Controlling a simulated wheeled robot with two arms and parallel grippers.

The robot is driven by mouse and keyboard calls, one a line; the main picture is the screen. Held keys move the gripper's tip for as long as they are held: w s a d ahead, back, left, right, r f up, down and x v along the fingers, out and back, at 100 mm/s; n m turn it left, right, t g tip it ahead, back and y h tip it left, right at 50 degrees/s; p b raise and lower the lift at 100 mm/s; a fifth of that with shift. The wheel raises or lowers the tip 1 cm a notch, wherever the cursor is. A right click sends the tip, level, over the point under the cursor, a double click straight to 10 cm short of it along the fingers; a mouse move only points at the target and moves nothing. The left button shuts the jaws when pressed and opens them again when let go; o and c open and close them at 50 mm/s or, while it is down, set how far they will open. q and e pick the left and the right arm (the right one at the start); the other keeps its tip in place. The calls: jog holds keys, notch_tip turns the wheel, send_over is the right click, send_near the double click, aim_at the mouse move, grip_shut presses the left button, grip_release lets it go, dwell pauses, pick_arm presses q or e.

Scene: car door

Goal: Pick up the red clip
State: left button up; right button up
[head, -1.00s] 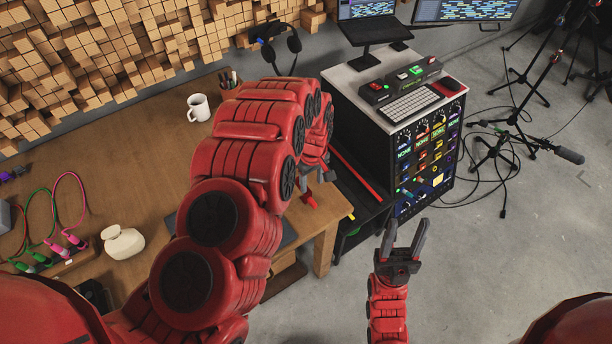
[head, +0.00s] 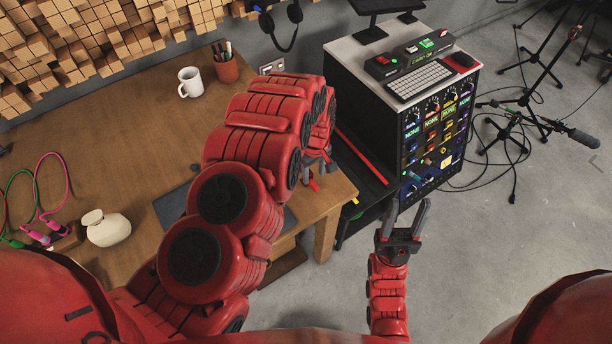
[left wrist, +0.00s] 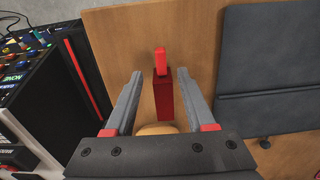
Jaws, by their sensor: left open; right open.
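The red clip (left wrist: 162,92) stands out between my left gripper's two fingers in the left wrist view, in front of the wooden table edge. It is a dark red block with a brighter red tip, and there are gaps between it and both fingers. My left gripper (left wrist: 156,98) is open around it, with nothing gripped. In the head view a small part of the clip (head: 313,185) shows below the left gripper, most of which is hidden behind my own arm. My right gripper (head: 404,222) is open and empty, over the floor right of the table.
A black control cabinet (head: 425,140) stands close to the table's right end. Floor at right is clear apart from stands and cables.

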aim_at(313, 183)
pick_arm(q)
jog(key=shift+s+f+p, duration=0.1)
jog(key=shift+f+p, duration=0.3)
jog(key=shift+f, duration=0.35)
notch_tip(313, 183, down, 3)
jog(key=shift+a+r+p, duration=0.1)
jog(key=shift+a+p, duration=0.05)
jog(key=shift+p, duration=0.5)
jog(key=shift+f, duration=0.75)
jog(key=shift+c, duration=0.3)
grip_shut()
